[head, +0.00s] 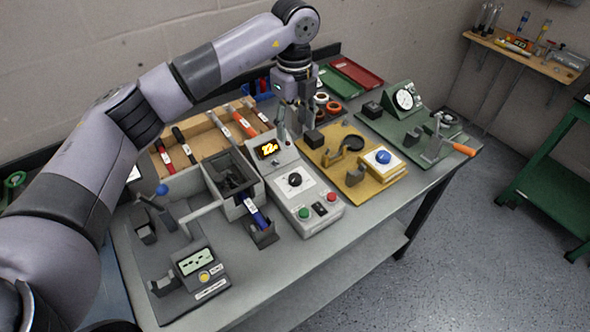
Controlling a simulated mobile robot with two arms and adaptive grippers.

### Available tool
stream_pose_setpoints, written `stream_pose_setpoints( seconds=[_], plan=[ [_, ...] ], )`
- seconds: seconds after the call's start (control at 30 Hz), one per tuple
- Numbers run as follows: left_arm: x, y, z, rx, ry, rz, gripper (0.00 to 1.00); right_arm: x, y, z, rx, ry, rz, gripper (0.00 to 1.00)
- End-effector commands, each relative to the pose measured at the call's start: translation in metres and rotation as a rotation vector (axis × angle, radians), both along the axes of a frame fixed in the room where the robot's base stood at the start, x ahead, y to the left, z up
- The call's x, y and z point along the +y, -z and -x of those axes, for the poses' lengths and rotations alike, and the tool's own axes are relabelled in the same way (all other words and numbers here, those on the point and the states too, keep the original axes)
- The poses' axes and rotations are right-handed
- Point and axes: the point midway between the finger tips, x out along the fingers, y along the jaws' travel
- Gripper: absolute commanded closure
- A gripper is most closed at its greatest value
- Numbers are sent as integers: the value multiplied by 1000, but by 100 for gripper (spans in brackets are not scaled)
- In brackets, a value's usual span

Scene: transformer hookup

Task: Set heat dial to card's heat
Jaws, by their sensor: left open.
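The heat dial (295,179) looks to be the black round knob on the sloped face of a light grey control box (318,214). Above it, a small display (268,148) glows with yellow digits, too small to read surely. Green and red buttons sit on the box's lower front. My left gripper (292,132) hangs pointing down behind the box's top, near the display and apart from the dial. It is open, with nothing seen between its fingers. I cannot pick out the card with its heat value. My right gripper is out of view.
A grey tester with a screen (196,262) stands at the front left, beside a dark open bin (233,182). A yellow fixture (352,160) with a blue button is right of the box. A green fixture with a gauge (404,100) stands farther right. Tools lie in a wooden tray (204,134).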

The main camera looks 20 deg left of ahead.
Motion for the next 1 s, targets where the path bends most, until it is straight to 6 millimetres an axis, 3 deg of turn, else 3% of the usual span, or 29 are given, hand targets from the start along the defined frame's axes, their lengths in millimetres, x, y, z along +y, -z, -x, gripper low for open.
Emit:
stream_pose_setpoints(
  seconds=[0.7,1.0],
  plan=[
    [-2,141,2,4,7,5,49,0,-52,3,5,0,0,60],
    [-2,166,1,0,8,6,49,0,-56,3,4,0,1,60]
  ],
)
